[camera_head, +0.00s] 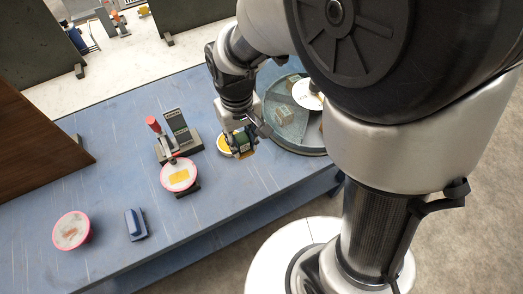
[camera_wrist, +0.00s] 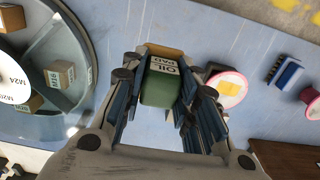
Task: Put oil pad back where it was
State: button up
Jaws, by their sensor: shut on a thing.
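The oil pad (camera_wrist: 162,84) is a green block with a white label reading "OIL PAD" and a tan-orange end. My gripper (camera_wrist: 160,95) is shut on it, with a finger on each side. In the head view my gripper (camera_head: 240,138) holds it low over the blue table (camera_head: 105,177), left of the round tray. I cannot tell whether the pad touches the table. A yellow disc with a pale rim (camera_head: 225,146) shows beside the gripper, partly hidden by it.
The round grey tray (camera_head: 286,122) holds small boxes and a white-topped piece. Left of the gripper stands a fixture with a red knob (camera_head: 153,122) and a pink-rimmed spool (camera_head: 178,166). Another pink-rimmed spool (camera_head: 72,231) and a blue brush (camera_head: 135,224) lie farther left.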

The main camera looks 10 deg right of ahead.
jog(key=shift+d+f, duration=0.2)
notch_tip(320, 180, down, 20)
jog(key=b, duration=0.6)
jog(key=shift+a+r, duration=0.1)
jog(key=shift+r, duration=0.15)
jog(key=shift+f+b, duration=0.2)
jog(key=shift+b, duration=0.1)
jog(key=o, duration=1)
jog(key=shift+o, duration=0.2)
jog(key=shift+r, duration=0.15)
notch_tip(320, 180, up, 12)
jog(key=p, duration=0.4)
